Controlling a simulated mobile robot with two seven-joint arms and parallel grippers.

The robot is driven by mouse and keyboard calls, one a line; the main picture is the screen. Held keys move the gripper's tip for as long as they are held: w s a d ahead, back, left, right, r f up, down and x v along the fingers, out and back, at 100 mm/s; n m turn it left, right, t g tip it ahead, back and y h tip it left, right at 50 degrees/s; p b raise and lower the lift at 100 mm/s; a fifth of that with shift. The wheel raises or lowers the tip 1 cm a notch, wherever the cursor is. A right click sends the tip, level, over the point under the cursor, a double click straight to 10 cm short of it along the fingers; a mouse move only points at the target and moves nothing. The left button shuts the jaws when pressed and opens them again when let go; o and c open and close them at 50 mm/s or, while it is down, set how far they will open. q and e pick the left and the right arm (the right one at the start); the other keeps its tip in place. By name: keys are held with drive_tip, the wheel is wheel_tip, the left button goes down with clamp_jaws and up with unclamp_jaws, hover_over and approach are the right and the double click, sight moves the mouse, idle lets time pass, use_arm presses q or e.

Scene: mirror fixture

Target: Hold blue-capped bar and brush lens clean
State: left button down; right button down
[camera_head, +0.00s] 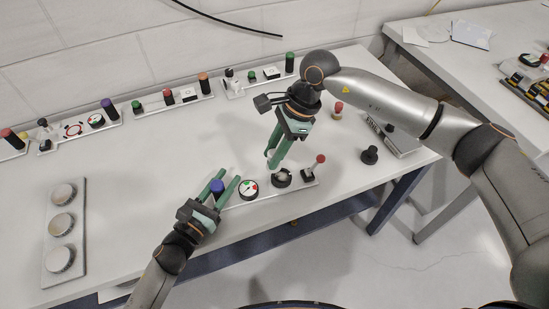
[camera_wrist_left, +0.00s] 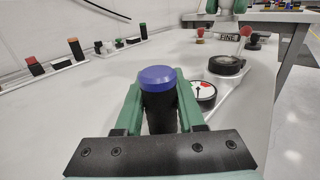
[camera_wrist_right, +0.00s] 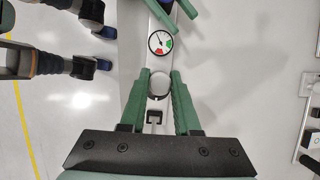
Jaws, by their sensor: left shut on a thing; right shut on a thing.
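The bar (camera_head: 236,205) lies near the table's front edge, with a blue-capped post, a dial (camera_head: 249,188), a dark-ringed lens (camera_head: 281,178) and a red-knobbed lever (camera_head: 320,159). My left gripper (camera_head: 226,178) is shut on the post under its blue cap (camera_wrist_left: 157,77). My right gripper (camera_head: 275,160) points down over the lens, shut on a small pale thing (camera_head: 269,154), seemingly the brush. In the right wrist view, its round end (camera_wrist_right: 159,84) sits between the fingertips and hides most of the lens. I cannot tell whether it touches the glass.
Strips with coloured posts (camera_head: 172,101) line the back of the table. A plate with several round discs (camera_head: 62,223) lies at the left. A black knob (camera_head: 370,155) and a red-topped peg (camera_head: 338,109) stand at the right. The middle of the table is clear.

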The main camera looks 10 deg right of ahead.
drive_tip(key=shift+r, duration=1.65)
drive_tip(key=shift+f, duration=0.15)
drive_tip(key=shift+f, duration=3.15)
drive_tip(key=shift+d+f, duration=0.3)
drive_tip(key=shift+f, duration=0.5)
drive_tip(key=shift+w+d, duration=0.15)
drive_tip(key=shift+d, duration=0.65)
drive_tip(key=shift+w+d, duration=0.1)
drive_tip(key=shift+d, duration=0.7)
drive_tip(key=shift+s+a, duration=0.15)
drive_tip(key=shift+a, duration=0.85)
drive_tip(key=shift+s+a, duration=0.1)
drive_tip(key=shift+a, duration=0.85)
drive_tip(key=shift+r, duration=4.1)
